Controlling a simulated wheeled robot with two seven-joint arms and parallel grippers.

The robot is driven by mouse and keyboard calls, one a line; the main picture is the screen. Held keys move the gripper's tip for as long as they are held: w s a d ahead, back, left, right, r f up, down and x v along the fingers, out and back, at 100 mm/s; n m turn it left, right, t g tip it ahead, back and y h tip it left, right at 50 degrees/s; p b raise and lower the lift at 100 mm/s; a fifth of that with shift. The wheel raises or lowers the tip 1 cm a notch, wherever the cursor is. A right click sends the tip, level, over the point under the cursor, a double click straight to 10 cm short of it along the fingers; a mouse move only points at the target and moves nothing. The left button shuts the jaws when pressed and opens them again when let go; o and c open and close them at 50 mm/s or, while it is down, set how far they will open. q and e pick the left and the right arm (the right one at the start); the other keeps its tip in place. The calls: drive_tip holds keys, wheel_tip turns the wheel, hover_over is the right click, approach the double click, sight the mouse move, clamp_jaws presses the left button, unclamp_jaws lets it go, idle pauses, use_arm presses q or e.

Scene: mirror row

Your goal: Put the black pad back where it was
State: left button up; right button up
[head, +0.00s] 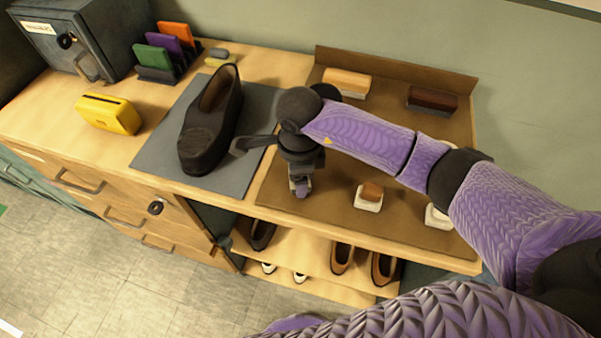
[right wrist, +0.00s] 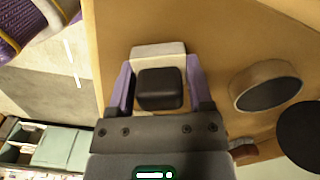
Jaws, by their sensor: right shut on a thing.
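The black pad (right wrist: 160,88) shows in the right wrist view between my right gripper's purple fingers, with a pale block (right wrist: 158,52) directly beyond it. My right gripper (right wrist: 160,92) is shut on the pad. In the head view this gripper (head: 300,188) points down over the front left part of the brown mat (head: 330,205). The pad is hidden there by the gripper. I cannot tell whether it touches the mat. A pale block with a brown pad (head: 371,193) stands to the right on the mat. My left gripper is not in view.
Another pale block (head: 436,216) is partly behind my arm. Two brushes (head: 346,82) (head: 432,101) lie at the mat's back. A black shoe (head: 212,122) stands on the grey mat (head: 158,150) to the left. Shoes fill the shelf below.

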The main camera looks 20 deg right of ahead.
drive_tip(key=shift+f, duration=0.15)
drive_tip(key=o, duration=1.1)
wheel_tip(320, 180, up, 12)
drive_tip(key=shift+f+p, duration=0.2)
drive_tip(key=shift+p, duration=0.95)
drive_tip(key=shift+r, duration=0.4)
